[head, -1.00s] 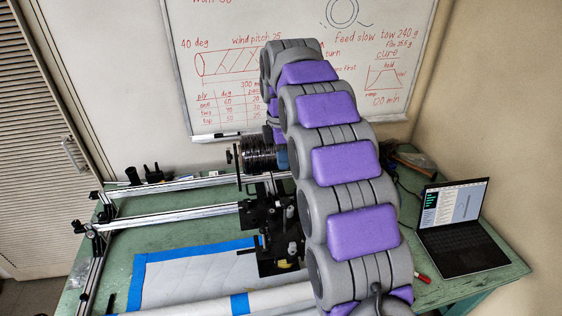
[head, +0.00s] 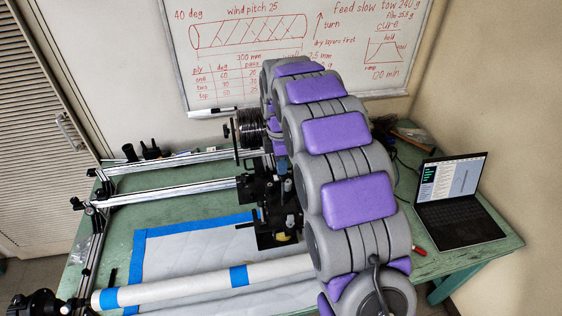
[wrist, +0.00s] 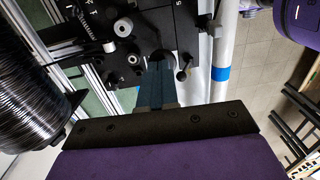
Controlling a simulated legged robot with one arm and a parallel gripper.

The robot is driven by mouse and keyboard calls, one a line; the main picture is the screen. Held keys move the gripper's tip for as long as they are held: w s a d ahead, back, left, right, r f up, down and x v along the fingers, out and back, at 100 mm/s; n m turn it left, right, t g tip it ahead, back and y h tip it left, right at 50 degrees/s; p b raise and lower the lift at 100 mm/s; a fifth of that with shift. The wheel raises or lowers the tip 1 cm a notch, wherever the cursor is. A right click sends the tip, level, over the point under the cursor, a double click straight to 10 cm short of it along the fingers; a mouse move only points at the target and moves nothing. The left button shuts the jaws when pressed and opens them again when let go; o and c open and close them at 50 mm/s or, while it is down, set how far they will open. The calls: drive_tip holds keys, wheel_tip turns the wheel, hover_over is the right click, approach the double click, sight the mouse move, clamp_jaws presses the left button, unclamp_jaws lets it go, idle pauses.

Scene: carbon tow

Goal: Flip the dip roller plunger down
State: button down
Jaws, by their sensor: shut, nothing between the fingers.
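The black carriage plate with its rollers and knobs (wrist: 135,25) fills the top middle of the wrist view. It also shows in the head view (head: 262,226), partly behind my arm. A pale round roller (wrist: 123,27) sits on the plate, and a small dark knob (wrist: 182,75) sticks out at its lower edge. I cannot tell for certain which part is the dip roller plunger. My gripper (wrist: 157,68) is shut and empty, its blue fingers pointing at the plate's lower edge just left of the dark knob. I cannot tell whether they touch. My arm hides most of this area from the head camera.
A spool of black tow (wrist: 32,115) stands close on the left in the wrist view. A pale tube with blue tape (head: 190,283) runs along the front of the green table. Metal rails (head: 170,196) cross the table, and a laptop (head: 455,205) stands right.

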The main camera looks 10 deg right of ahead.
hover_over(282, 205)
drive_tip(key=f, duration=1.1)
drive_tip(key=shift+w+f, duration=0.15)
drive_tip(key=shift+w, duration=0.25)
drive_tip(key=shift+s+f, duration=0.15)
drive_tip(key=shift+f, duration=0.1)
drive_tip(key=shift+s, duration=0.1)
drive_tip(key=shift+w+r, duration=0.2)
drive_tip(key=shift+r, duration=0.15)
drive_tip(key=r, duration=1.7)
drive_tip(key=shift+w+a+r+p, duration=0.15)
drive_tip(key=shift+w+a+p, duration=0.05)
drive_tip(key=shift+w+p, duration=0.2)
